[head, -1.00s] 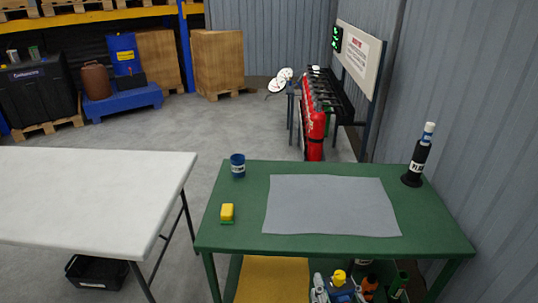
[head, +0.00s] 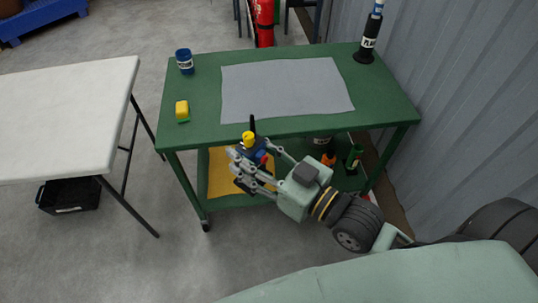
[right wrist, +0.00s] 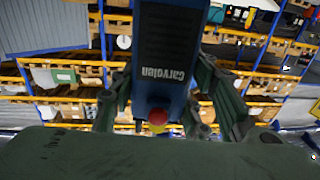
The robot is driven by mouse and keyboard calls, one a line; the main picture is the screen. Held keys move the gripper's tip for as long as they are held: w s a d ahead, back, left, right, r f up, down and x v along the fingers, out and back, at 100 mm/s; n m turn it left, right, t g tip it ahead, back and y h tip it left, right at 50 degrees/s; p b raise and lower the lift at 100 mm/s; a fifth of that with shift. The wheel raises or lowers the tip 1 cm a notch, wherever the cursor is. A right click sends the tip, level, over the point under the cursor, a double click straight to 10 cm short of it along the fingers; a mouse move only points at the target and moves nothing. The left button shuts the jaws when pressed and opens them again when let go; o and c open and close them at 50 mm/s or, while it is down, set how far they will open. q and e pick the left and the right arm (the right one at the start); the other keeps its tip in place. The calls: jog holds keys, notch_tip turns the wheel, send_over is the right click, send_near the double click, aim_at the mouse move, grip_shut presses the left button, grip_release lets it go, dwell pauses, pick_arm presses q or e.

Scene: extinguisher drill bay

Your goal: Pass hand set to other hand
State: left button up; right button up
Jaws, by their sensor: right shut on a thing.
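The hand set (head: 260,152) is a dark blue device with a yellow knob on top, a black antenna-like stub and a red button. My right gripper (head: 247,165) is shut on it, just in front of the front edge of the green cart (head: 210,123). My left gripper is in neither view.
Bottles (head: 354,158) stand on the lower shelf. A white table (head: 70,115) is at left, with open floor between. A corrugated wall (head: 470,90) is at right.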

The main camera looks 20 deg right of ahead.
jog(key=w+a+r+n+g+y, duration=0.2)
jog(key=w+a+n+g+y, duration=0.2)
jog(key=a+n+g+y, duration=0.2)
jog(key=a+g, duration=0.1)
jog(key=a, duration=0.1)
jog(key=shift+a+r+n+y, duration=0.3)
jog(key=shift+a+r+y, duration=0.1)
jog(key=shift+w, duration=0.1)
